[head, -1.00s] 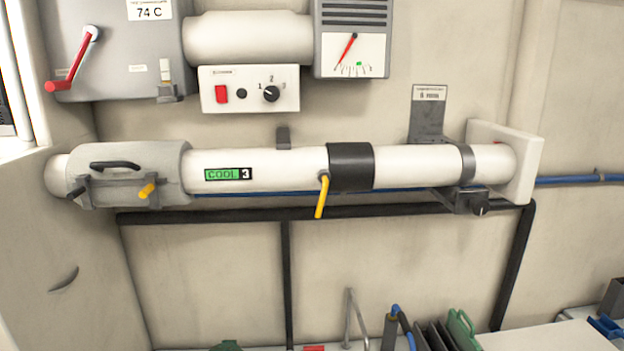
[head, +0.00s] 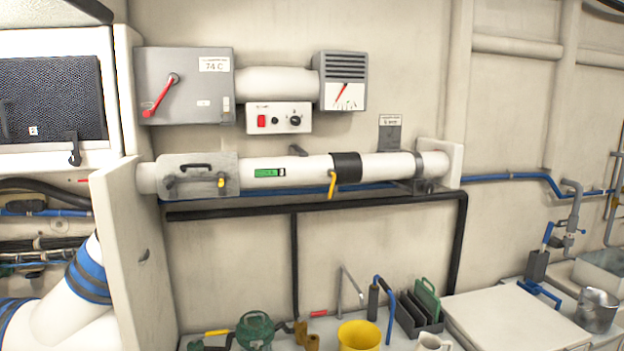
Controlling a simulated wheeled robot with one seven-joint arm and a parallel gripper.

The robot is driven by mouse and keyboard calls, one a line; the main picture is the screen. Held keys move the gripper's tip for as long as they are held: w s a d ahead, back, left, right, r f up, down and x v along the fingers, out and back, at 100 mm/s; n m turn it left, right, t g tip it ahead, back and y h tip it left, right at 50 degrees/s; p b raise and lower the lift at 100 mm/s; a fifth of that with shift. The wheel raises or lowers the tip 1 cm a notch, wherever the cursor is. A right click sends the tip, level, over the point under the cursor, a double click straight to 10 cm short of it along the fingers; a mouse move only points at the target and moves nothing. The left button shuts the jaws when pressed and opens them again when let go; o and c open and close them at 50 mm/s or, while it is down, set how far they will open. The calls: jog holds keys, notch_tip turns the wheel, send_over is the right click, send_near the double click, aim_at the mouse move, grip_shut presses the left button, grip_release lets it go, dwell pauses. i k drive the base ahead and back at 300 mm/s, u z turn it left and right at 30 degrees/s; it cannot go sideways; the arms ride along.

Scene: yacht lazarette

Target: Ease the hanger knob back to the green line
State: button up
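A white pipe (head: 318,166) runs level along the wall in the head view. Near its right end a grey strap hanger (head: 418,165) goes around it. A small dark knob (head: 431,187) sits on the hanger's bracket below the pipe. It is too small to read its turn, and I cannot make out a green line on it. A grey tag plate (head: 390,135) stands above the pipe just left of the strap. My gripper is out of view; only part of my white and blue arm shows at the lower left, well away from the knob.
A pale upright panel (head: 130,250) stands between my arm and the pipe wall. A yellow handle (head: 332,185) hangs from the pipe. Below, the bench holds a yellow bucket (head: 359,337), a dark rack (head: 418,317) and a white lid (head: 515,325). The wall before the knob looks clear.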

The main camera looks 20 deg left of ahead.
aim_at(428, 188)
jog(key=u, duration=0.55)
jog(key=i, duration=0.85)
jog(key=u, duration=1.1)
jog(key=k, duration=1.1)
jog(key=z, duration=0.65)
jog(key=i, duration=1.5)
jog(key=u, duration=0.25)
